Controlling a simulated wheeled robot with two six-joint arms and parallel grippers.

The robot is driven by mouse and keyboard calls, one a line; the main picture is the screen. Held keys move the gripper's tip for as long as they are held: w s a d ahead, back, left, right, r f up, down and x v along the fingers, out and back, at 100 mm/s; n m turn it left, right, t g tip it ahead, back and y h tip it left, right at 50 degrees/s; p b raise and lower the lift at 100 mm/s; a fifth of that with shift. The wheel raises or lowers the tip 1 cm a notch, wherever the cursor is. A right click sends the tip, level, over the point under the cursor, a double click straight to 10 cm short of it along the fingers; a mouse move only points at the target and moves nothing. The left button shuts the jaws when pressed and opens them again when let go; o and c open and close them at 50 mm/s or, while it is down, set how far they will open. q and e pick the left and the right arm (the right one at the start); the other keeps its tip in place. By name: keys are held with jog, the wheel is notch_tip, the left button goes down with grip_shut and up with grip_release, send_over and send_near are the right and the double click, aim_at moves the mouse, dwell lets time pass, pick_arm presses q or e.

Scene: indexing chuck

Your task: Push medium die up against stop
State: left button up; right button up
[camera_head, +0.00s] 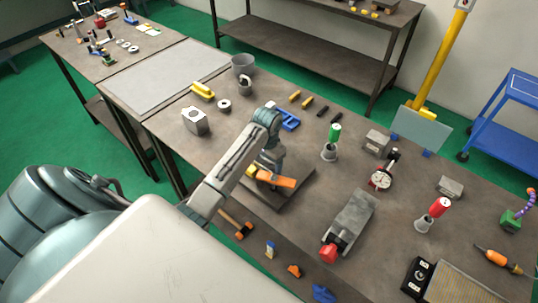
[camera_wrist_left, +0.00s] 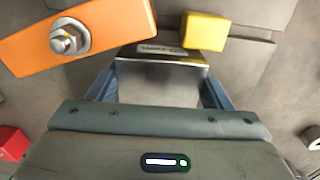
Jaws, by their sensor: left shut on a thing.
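A grey metal block with a small label on its far edge, which looks like the medium die (camera_wrist_left: 160,82), sits between the blue fingers of my left gripper (camera_wrist_left: 158,90) in the left wrist view. The gripper is shut on it. In the head view my left gripper (camera_head: 270,160) is down over a dark base plate (camera_head: 296,196), and the arm hides the die. A yellow block (camera_wrist_left: 205,32), perhaps the stop, is at the die's far right corner; I cannot tell whether they touch. An orange bar with a bolt (camera_wrist_left: 75,38) lies at the die's far left. My right gripper is not in view.
In the head view a grey vise-like block with a red end (camera_head: 350,222) lies right of the plate. A blue part (camera_head: 289,119) lies behind the gripper.

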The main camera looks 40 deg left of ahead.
pick_arm(q)
jog(key=shift+s+f, duration=0.1)
jog(key=shift+f, duration=0.05)
jog(key=shift+s, duration=0.3)
dwell(0.6)
jog(key=o, duration=1.8)
jog(key=shift+a, duration=0.1)
jog(key=shift+c, duration=0.2)
